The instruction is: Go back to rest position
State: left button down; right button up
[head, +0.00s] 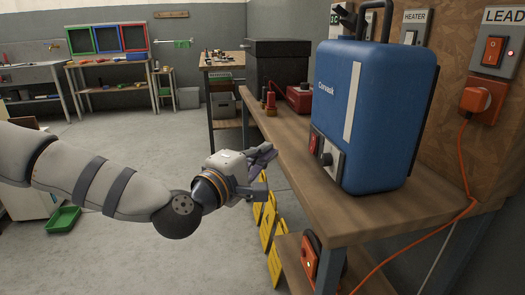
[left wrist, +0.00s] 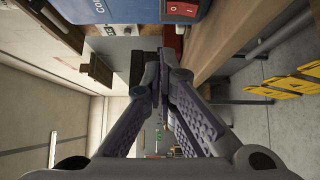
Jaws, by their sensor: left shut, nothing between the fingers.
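My left arm comes in from the left in the head view. Its gripper (head: 262,172) is beside the front edge of the wooden bench, apart from the blue Conwask box (head: 375,110). The gripper is shut and empty; its purple-grey fingers meet in the left wrist view (left wrist: 162,60). The blue box stands upright on the bench, with a red switch and a dark knob on its lower front. Part of the box also shows at the top of the left wrist view (left wrist: 205,12). My right gripper is not in view.
The wooden bench (head: 375,215) fills the right side. An orange cable hangs from a plug (head: 476,100) on the wall. Yellow signs (head: 268,232) stand below the bench edge. A green tray (head: 62,220) lies on the floor at left. The middle floor (head: 140,120) is clear.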

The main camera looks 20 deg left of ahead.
pick_arm(q)
jog(key=s+d+f+m+g+h+p, duration=0.1)
jog(key=s+d+f+m+g, duration=0.25)
jog(key=s+f, duration=0.45)
jog(key=s+d+f+m+g+p, duration=0.1)
jog(key=s+d+f+m+g, duration=0.2)
jog(key=s+f, duration=0.45)
jog(key=s+d+f+m+g+h, duration=0.1)
jog(key=s+d+f+m+g, duration=0.25)
jog(key=f, duration=0.65)
jog(key=s+a+f+m+g+y, duration=0.1)
jog(key=s+a+f+m+g, duration=0.1)
jog(key=s, duration=0.8)
jog(key=s+a+f+m+g+y+p, duration=0.1)
jog(key=s+a+g, duration=0.3)
jog(key=s, duration=0.7)
jog(key=s+a+f+m+g+y+p, duration=0.1)
jog(key=s+a+f+m+g+y, duration=0.1)
jog(key=s+a, duration=0.4)
jog(key=s+f+g+y, duration=0.1)
jog(key=s+g, duration=0.1)
jog(key=s, duration=0.2)
jog(key=shift+s+a+f+m, duration=0.15)
jog(key=shift+s+f+m, duration=0.15)
jog(key=shift+s, duration=0.05)
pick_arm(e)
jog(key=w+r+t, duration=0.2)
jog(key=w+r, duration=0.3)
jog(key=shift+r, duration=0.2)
